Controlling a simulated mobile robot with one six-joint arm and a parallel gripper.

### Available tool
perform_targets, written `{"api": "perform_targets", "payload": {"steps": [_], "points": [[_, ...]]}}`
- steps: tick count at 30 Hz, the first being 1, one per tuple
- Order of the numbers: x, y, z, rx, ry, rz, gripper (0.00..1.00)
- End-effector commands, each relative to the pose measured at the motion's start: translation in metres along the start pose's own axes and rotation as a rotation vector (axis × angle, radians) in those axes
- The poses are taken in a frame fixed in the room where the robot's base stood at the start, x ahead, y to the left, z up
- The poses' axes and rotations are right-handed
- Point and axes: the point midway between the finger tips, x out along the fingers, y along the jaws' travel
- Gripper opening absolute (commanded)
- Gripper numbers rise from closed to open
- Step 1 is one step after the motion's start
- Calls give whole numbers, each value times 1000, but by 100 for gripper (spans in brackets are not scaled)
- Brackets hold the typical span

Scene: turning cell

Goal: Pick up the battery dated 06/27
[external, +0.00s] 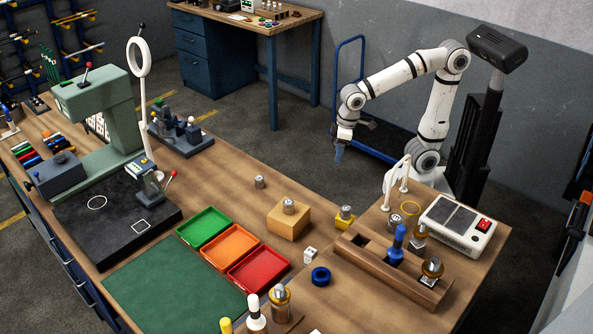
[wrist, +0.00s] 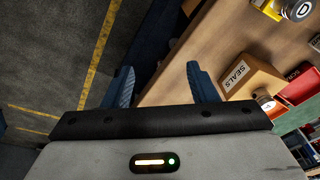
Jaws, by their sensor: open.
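No 06/27 date is legible in either view, so I cannot tell which item is that battery. Small silver cylinders that may be batteries stand in the external view: one on the bench (external: 259,182), one on a wooden block (external: 289,206) and one on a yellow base (external: 345,212). In the wrist view, a cylinder marked D (wrist: 296,10) is at the top right, and another cylinder (wrist: 265,98) is by a box labelled SEALS (wrist: 240,77). My gripper (external: 339,153) is open and empty, raised beyond the bench's far edge; its blue fingers also show in the wrist view (wrist: 161,86).
Green (external: 204,228), orange (external: 231,245) and red (external: 259,270) trays lie mid-bench. A wooden rack with a blue-handled tool (external: 396,245) and a grey device with a red switch (external: 456,225) stand at right. A blue cart (external: 376,144) is behind my gripper.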

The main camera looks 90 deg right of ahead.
Motion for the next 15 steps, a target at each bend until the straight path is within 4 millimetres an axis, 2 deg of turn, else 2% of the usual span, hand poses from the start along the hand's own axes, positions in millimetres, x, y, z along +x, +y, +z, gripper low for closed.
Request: {"api": "perform_targets", "payload": {"steps": [1, 6, 10, 15], "points": [[-5, -23, -18, 22, -17, -1, 53], [-3, -97, -62, 137, -59, 3, 53], [6, -161, -84, 224, -87, 15, 53], [27, -249, -94, 337, -119, 42, 53]]}}
